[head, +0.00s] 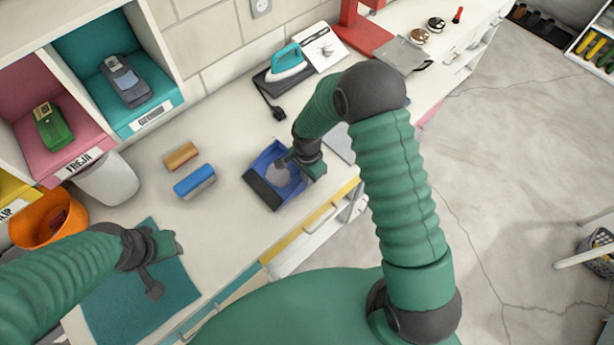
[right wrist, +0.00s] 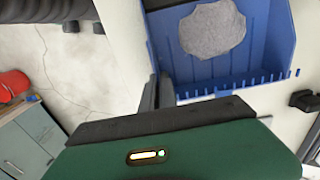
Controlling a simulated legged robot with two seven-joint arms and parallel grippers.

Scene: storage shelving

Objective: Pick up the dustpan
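The blue dustpan (head: 252,172) lies on the white counter in the head view, with a dark front lip and a grey patch inside. It also shows in the right wrist view (right wrist: 269,62), with a row of teeth along one side. My right gripper (head: 284,161) is at the dustpan's right side. In the right wrist view its two dark fingers (right wrist: 160,90) are close together with a narrow gap, by the dustpan's corner. I cannot tell whether they touch it, and no handle shows. My left gripper (head: 153,284) is above the teal mat, apart from the dustpan.
A blue brush (head: 194,182) and a tan brush (head: 181,156) lie left of the dustpan. An iron (head: 288,62) stands behind it. A white bin (head: 108,180), an orange bucket (head: 45,222) and labelled cubbies (head: 150,113) are at left. The teal mat (head: 125,310) lies in front.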

